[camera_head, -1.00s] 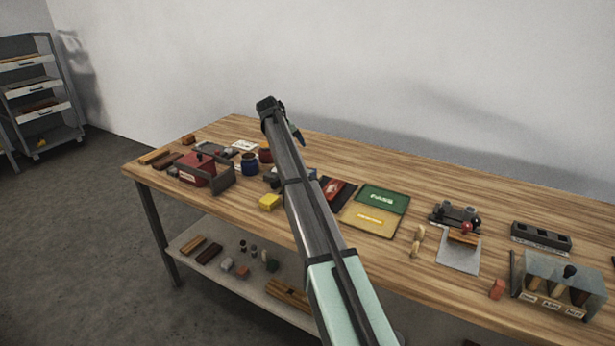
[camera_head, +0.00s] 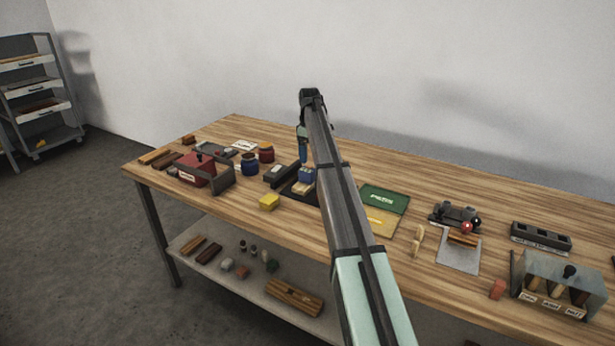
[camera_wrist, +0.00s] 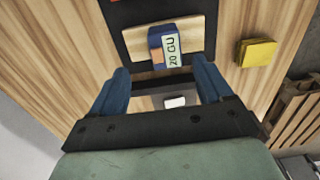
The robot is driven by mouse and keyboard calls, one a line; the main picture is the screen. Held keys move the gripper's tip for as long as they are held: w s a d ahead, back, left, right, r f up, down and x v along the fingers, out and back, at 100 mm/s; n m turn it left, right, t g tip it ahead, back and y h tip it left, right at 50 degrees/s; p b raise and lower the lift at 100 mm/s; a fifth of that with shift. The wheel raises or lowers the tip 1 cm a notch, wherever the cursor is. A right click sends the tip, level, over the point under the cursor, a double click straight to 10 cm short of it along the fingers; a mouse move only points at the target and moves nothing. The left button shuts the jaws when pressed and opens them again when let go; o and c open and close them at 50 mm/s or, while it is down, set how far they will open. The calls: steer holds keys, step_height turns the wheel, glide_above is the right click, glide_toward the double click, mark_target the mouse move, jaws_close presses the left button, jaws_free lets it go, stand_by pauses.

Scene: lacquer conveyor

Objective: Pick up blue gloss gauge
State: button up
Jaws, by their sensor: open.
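The blue gloss gauge (camera_wrist: 170,46) is a small blue block with a pale display showing dark characters. In the wrist view it lies on a light wood block on a dark tray (camera_wrist: 113,17), beyond my fingertips. In the head view the blue gauge (camera_head: 307,174) shows just left of my arm. My gripper (camera_wrist: 160,82) is open, with its two blue fingers apart and nothing between them. The fingers point toward the gauge, one to each side of its line. In the head view my gripper (camera_head: 303,150) is partly hidden behind my arm, above the table.
A yellow block (camera_head: 269,202) lies left of the tray and also shows in the wrist view (camera_wrist: 257,53). Blue (camera_head: 250,163) and red (camera_head: 266,153) jars stand behind it. A red box (camera_head: 196,170) is farther left. Green (camera_head: 385,198) and yellow panels lie right of my arm.

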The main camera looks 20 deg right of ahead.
mark_target(308, 169)
step_height(308, 169, down, 4)
steer(key=shift+f, duration=0.1)
steer(key=shift+s+a+f, duration=0.1)
steer(key=shift+a+f, duration=0.1)
steer(key=shift+f, duration=1.1)
steer(key=shift+s+a+f, duration=0.1)
steer(key=shift+a+f, duration=0.05)
steer(key=shift+f, duration=1.1)
